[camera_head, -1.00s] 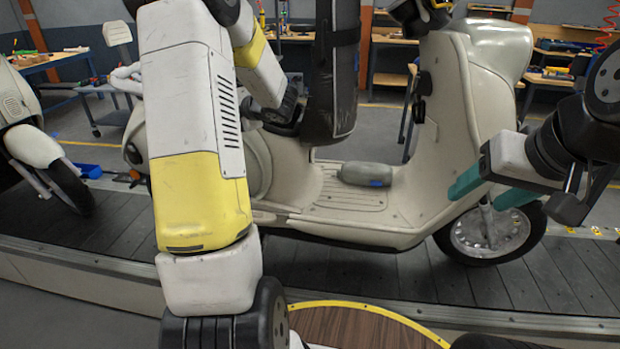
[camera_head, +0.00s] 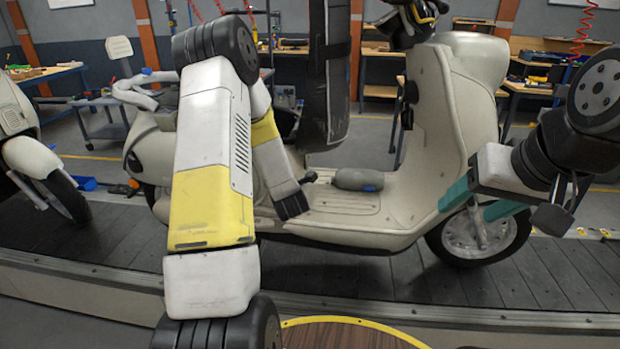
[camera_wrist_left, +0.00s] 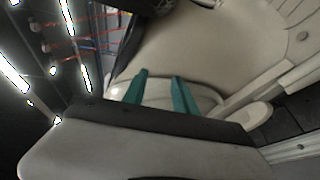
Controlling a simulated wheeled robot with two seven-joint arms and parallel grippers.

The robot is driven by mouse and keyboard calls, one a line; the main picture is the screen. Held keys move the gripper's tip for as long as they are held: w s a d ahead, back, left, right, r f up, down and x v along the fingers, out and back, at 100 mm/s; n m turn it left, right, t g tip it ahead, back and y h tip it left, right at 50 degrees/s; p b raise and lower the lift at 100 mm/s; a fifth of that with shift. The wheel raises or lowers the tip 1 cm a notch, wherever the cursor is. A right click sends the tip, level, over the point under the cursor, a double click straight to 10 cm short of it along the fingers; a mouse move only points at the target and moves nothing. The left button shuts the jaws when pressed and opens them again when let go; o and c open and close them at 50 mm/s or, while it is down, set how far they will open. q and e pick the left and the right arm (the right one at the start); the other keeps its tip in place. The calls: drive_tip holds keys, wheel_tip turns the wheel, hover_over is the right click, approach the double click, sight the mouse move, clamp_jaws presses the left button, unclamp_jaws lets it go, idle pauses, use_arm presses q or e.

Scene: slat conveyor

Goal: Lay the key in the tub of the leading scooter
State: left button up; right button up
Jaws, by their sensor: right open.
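A cream scooter (camera_head: 440,110) stands on the conveyor in the middle of the head view, facing right. Its dark seat (camera_head: 328,90) is raised upright. The tub area behind my left arm is mostly hidden, and I cannot see into it. A second scooter (camera_head: 32,155) stands behind it at the left edge. I see no key in either view. In the left wrist view my left gripper (camera_wrist_left: 160,78) has its teal fingers apart with nothing visible between them, in front of a cream surface. My right gripper (camera_head: 463,213) is open and empty, in front of the scooter's front wheel.
A grey rounded object (camera_head: 357,180) lies on the scooter's footboard. The dark slat conveyor (camera_head: 330,275) runs across the scene. A round wooden top (camera_head: 350,335) with a yellow rim is at the bottom. Workbenches (camera_head: 530,85) stand at the back.

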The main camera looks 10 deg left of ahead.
use_arm(q)
drive_tip(key=s+d+f+m+t+h, duration=0.1)
drive_tip(key=d+f+m+t+h, duration=0.1)
drive_tip(key=d, duration=0.5)
wheel_tip(320, 180, down, 2)
drive_tip(key=shift+s+d+m+h, duration=0.35)
drive_tip(key=shift+s+m+h, duration=0.05)
drive_tip(key=shift+h, duration=0.5)
drive_tip(key=s+d+r+m+g+h, duration=0.2)
drive_tip(key=s+d+r+m, duration=0.1)
drive_tip(key=r+m, duration=0.3)
drive_tip(key=s+d+r+m+g+h, duration=0.25)
drive_tip(key=d+r+m, duration=0.2)
drive_tip(key=r, duration=0.45)
drive_tip(key=s+r+m+g, duration=0.2)
drive_tip(key=s+m, duration=0.1)
drive_tip(key=s, duration=0.5)
drive_tip(key=s+r+m+g+h, duration=0.1)
drive_tip(key=s+m, duration=0.3)
drive_tip(key=s, duration=0.5)
drive_tip(key=s+d+r+m+g+h, duration=0.1)
drive_tip(key=s+r+m+g, duration=0.1)
drive_tip(key=s, duration=0.7)
drive_tip(key=shift+s+r+m+g, duration=0.15)
drive_tip(key=shift+r+m+g, duration=0.2)
drive_tip(key=shift+r+m, duration=0.35)
drive_tip(key=shift+f, duration=0.15)
